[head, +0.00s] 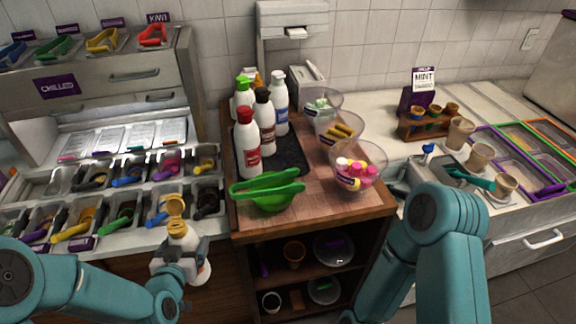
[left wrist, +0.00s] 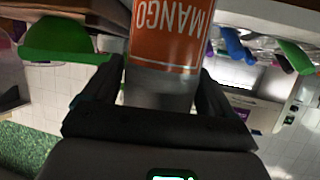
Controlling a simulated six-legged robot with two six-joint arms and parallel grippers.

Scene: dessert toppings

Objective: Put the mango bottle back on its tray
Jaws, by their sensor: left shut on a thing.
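The mango bottle (head: 183,235) is white with a yellow top, upright in the head view, in front of the topping bins and left of the wooden cart. My left gripper (head: 180,266) is shut around it. In the left wrist view its orange MANGO label (left wrist: 168,32) shows upside down between the fingers (left wrist: 163,95). The black tray (head: 290,156) lies on the cart, up and right of the gripper. My right gripper is out of view.
Clear bowls (head: 372,192) of toppings line the cart's right side. Bins with coloured scoops (head: 117,222) fill the left counter.

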